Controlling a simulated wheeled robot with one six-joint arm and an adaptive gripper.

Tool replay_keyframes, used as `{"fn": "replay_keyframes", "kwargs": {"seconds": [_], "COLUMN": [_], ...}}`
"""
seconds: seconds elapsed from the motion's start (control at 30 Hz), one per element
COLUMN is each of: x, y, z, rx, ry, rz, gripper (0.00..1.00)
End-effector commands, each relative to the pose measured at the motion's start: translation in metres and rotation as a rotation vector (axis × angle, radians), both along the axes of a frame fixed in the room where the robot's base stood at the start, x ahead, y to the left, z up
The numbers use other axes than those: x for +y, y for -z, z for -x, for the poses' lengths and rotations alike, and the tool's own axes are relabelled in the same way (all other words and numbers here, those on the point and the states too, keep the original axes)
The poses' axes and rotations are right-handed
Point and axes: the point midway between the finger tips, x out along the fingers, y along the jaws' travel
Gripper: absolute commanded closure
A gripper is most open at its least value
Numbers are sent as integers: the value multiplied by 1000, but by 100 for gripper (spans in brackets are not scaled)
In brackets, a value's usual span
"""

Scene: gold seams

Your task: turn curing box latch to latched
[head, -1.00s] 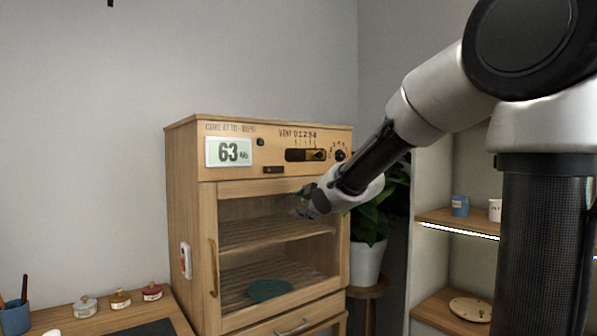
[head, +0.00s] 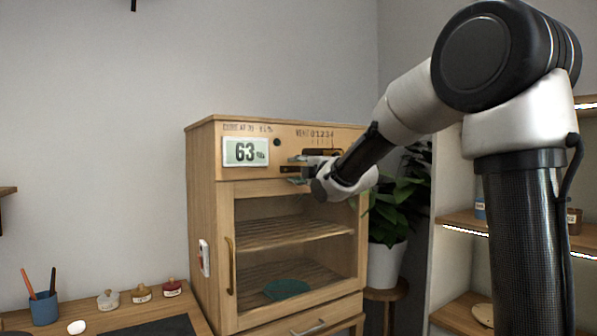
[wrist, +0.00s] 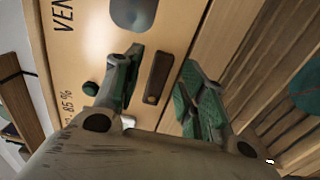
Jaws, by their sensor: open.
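The curing box (head: 205,215) is a wooden cabinet with a glazed door and a display reading 63. Its latch (head: 289,169) is a small dark bar on the front panel above the door, lying level in the head view and partly covered by my gripper. In the wrist view the latch (wrist: 158,77) is a brown bar with a brass dot at one end. My gripper (head: 298,170) is open at the panel, with one finger above the latch and one below. In the wrist view the green-padded fingers (wrist: 161,62) flank the latch with gaps; whether they touch the panel is unclear.
A vent slider (head: 322,154) sits just above my gripper, partly hidden by it. The door handle (head: 230,265) is at the door's left edge. A potted plant (head: 400,205) stands right of the box. A desk with small jars (head: 142,293) is at lower left.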

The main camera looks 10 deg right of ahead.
Motion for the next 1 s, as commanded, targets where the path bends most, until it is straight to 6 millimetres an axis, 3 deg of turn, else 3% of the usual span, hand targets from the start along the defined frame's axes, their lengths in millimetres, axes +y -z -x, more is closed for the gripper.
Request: {"fn": "replay_keyframes", "kwargs": {"seconds": [0.27,0.5,1.0], "x": [1,1,1], "y": [0,0,4], "z": [-3,-3,-3], "rx": [0,0,31], "ry": [0,0,0], "rz": [-1,-1,-91], "gripper": [59,99,100]}}
